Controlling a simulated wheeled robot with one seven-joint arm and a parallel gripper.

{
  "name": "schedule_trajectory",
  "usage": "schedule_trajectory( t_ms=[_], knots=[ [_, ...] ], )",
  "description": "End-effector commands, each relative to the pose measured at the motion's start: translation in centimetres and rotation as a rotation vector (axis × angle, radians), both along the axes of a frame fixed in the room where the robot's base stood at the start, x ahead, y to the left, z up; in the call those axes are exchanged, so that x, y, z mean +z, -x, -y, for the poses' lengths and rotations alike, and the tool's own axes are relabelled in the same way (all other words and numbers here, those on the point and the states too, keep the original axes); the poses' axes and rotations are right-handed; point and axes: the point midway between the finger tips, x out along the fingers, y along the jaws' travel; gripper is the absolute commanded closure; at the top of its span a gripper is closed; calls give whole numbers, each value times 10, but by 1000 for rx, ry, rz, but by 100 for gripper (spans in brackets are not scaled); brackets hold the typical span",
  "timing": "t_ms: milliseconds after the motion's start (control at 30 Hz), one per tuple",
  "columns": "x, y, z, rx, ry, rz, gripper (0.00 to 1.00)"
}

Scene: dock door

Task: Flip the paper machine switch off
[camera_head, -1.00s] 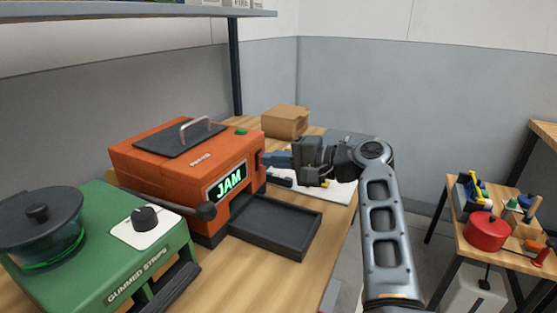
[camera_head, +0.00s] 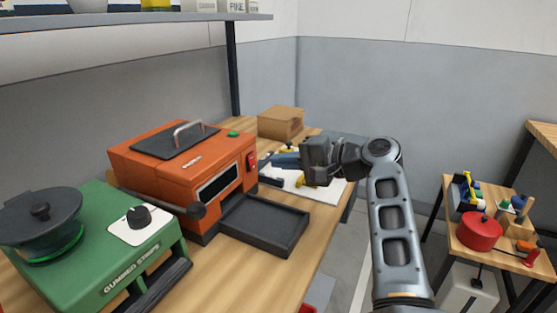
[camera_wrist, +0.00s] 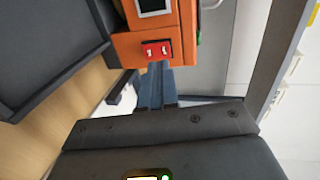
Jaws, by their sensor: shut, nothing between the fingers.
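The orange paper machine (camera_head: 222,150) stands on the wooden bench, and its front display (camera_head: 220,181) is dark. Its red switch (camera_head: 251,161) is on the front, right of the display. The switch also shows in the wrist view (camera_wrist: 157,49), straight ahead of the fingertips. My gripper (camera_head: 270,160) is shut and empty, with its blue-grey fingers pointing at the switch. In the head view a small gap separates the fingertips from the switch. The fingers (camera_wrist: 157,72) sit together in the wrist view.
A black tray (camera_head: 265,227) juts out from the machine's front. A green gummed-strips machine (camera_head: 95,250) stands at the near left. A side table with a red pot (camera_head: 480,230) stands at the right.

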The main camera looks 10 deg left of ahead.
Motion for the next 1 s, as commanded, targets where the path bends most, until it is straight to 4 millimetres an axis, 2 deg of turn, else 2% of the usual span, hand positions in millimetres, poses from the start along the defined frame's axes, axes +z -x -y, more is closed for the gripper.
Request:
schedule_trajectory(
  t_ms=[500, 700, 1000],
  knots=[
    [33, 24, 68, -3, 0, 2, 100],
    [38, 28, 78, -1, -1, 1, 100],
    [38, 28, 78, -1, -1, 1, 100]
  ],
)
